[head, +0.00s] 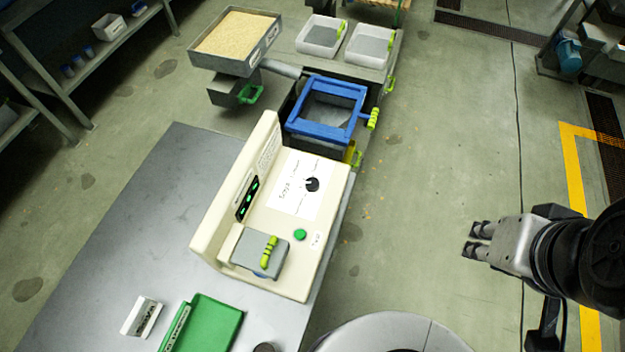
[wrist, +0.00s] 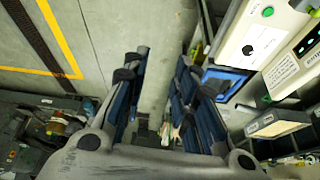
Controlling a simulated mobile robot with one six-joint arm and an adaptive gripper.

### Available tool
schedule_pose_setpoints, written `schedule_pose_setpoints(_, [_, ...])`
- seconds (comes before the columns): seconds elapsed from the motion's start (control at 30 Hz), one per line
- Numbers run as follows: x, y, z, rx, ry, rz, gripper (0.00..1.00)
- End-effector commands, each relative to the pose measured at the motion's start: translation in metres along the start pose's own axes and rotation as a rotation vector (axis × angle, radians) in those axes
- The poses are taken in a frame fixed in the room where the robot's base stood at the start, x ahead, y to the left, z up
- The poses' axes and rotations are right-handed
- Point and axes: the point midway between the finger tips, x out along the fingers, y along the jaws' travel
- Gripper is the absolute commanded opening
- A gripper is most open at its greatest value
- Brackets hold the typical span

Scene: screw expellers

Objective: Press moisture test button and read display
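The cream moisture meter (head: 325,215) stands on the grey table. Its round green button (head: 300,235) is on the front panel, below a black knob (head: 312,184). Its dark display (head: 248,198) shows green marks too small to read. In the wrist view, the green button (wrist: 268,11), knob (wrist: 247,49) and display (wrist: 308,42) are at the upper right. My gripper (head: 477,240) is right of the meter, above the floor, well apart from the button. In the wrist view, its fingers (wrist: 160,85) are spread with nothing between them.
A lidded compartment with a yellow-green handle (head: 268,252) is beside the button. A blue-framed sieve (head: 328,127) and a grain tray (head: 270,55) stand beyond the meter. A green tray (head: 222,325) lies at the table's near end. Open floor separates the table and my gripper.

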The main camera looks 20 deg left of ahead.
Motion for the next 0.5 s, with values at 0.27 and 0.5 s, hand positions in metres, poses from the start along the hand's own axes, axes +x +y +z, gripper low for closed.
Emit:
schedule_pose_setpoints(0.27, [0.022,-0.042,-0.031,-0.018,-0.083,-0.051,0.05])
schedule_pose_setpoints(0.5, [0.055,-0.101,-0.052,-0.034,-0.17,-0.081,0.0])
